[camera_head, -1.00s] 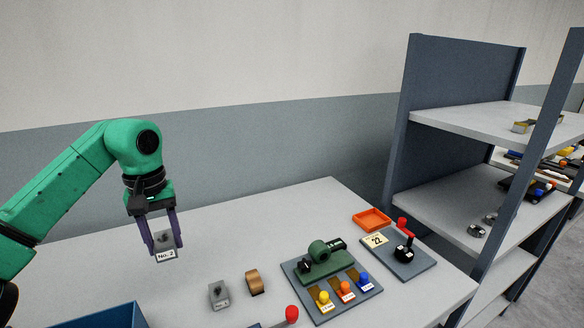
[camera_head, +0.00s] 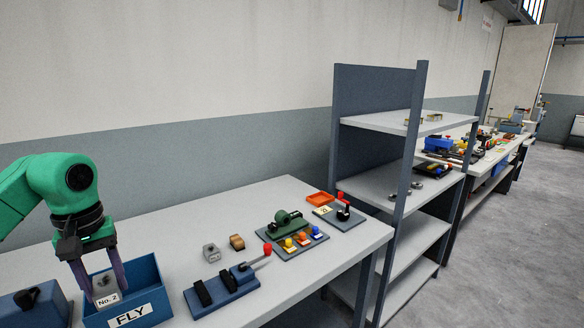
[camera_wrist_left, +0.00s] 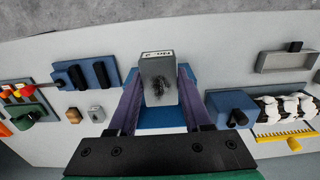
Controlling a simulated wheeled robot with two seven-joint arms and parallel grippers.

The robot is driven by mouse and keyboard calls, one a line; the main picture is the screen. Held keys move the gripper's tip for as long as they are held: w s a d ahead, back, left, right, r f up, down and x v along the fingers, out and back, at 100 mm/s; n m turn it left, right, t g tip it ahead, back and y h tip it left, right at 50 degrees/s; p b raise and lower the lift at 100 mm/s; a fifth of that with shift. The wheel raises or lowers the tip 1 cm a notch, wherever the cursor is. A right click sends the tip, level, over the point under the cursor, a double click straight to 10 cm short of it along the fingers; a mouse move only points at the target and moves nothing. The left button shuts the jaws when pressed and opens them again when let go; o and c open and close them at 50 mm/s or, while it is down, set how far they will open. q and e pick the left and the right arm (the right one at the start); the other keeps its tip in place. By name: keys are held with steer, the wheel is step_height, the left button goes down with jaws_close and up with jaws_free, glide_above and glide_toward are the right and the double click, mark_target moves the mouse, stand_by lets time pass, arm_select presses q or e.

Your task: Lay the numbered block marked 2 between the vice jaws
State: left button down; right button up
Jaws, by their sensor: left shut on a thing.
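The grey block marked No. 2 (camera_head: 106,291) is between the fingers of my left gripper (camera_head: 100,278). Its number label faces the head camera. In the left wrist view the block (camera_wrist_left: 158,80) shows a dark smudge on its grey face, and the purple fingers are shut on its sides. What looks like the vice (camera_head: 222,291) is a blue base with two dark bars and a red-knobbed lever, to the right of the gripper and apart from it. It also shows in the left wrist view (camera_wrist_left: 85,76), left of the block. My right gripper is not in view.
A blue box labelled FLY (camera_head: 148,290) stands beside and partly behind the held block. A grey block (camera_head: 211,252) and a brown piece (camera_head: 237,242) lie behind the vice. A green device on a board (camera_head: 285,226) stands farther right. Bare tabletop (camera_head: 180,235) lies behind the box.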

arm_select(q)
steer(key=shift+s+d+f, duration=0.5)
steer(key=shift+s+f, duration=0.2)
steer(key=shift+s, duration=0.2)
steer(key=w+d+f+m, duration=0.2)
steer(key=d+f+m, duration=0.15)
steer(key=f, duration=0.45)
steer(key=s+d+f+m, duration=0.4)
steer(key=s+d+f, duration=0.4)
steer(key=d+f, duration=0.4)
steer(key=shift+s+d+f, duration=0.15)
steer(key=shift+d+f, duration=0.2)
steer(key=shift+f, duration=0.05)
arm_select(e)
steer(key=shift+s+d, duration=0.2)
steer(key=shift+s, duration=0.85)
arm_select(q)
steer(key=shift+a, duration=0.1)
